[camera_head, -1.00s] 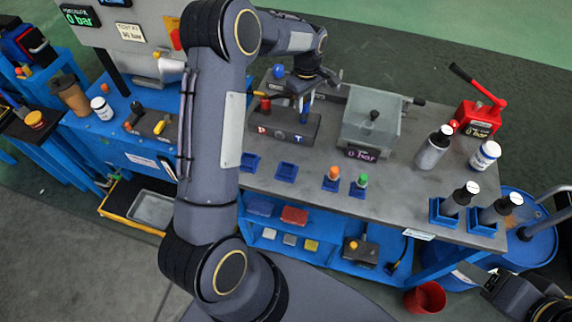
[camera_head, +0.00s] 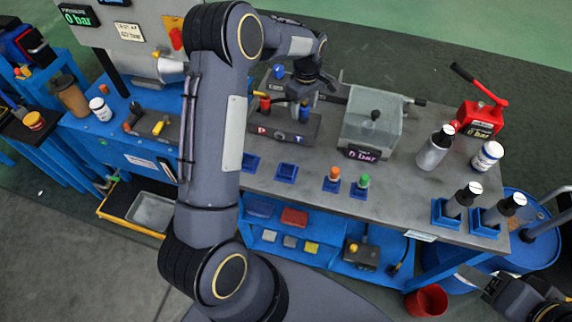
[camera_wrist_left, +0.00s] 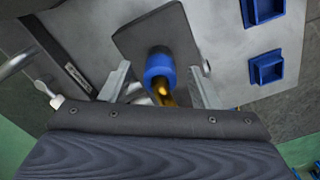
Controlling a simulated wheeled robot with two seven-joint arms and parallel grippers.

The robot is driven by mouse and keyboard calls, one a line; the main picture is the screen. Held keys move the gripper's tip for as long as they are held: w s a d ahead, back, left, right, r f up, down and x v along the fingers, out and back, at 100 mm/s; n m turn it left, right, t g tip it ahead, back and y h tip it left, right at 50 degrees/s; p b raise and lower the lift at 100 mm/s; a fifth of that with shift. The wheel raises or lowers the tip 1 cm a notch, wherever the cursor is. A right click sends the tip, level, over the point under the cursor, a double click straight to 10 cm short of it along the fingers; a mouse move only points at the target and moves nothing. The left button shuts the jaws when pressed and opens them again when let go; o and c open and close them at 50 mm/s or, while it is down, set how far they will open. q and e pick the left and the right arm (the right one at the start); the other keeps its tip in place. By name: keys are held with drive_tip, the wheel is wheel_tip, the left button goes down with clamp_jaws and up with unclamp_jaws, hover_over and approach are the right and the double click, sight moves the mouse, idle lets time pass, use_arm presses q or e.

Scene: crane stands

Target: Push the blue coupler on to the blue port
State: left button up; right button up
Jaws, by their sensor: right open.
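The blue coupler (camera_head: 304,111) stands at the right end of the dark port block (camera_head: 272,131) on the grey bench. The blue port is hidden, and I cannot tell how far the coupler sits on it. In the left wrist view the coupler (camera_wrist_left: 160,66) shows a blue collar and a brass-coloured part, over the dark block (camera_wrist_left: 135,40). My left gripper (camera_head: 305,98) is above the block; its fingers (camera_wrist_left: 160,80) stand on both sides of the coupler with visible gaps. My right gripper (camera_head: 476,280) is open at the lower right, away from the block.
A red coupler (camera_head: 265,104) stands at the block's left end. A clear tank (camera_head: 370,125) is close on the right. Blue holders (camera_head: 287,172) line the bench front, two with orange (camera_head: 333,173) and green (camera_head: 363,181) pieces. A red hand pump (camera_head: 480,115) stands far right.

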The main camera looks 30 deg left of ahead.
idle(0.4)
use_arm(q)
drive_tip(key=shift+r+p, duration=1.7)
drive_tip(key=shift+r, duration=0.85)
drive_tip(key=shift+r, duration=0.15)
wheel_tip(320, 180, up, 6)
drive_tip(key=shift+r+b, duration=0.15)
drive_tip(key=shift+b, duration=0.55)
drive_tip(key=shift+r, duration=0.65)
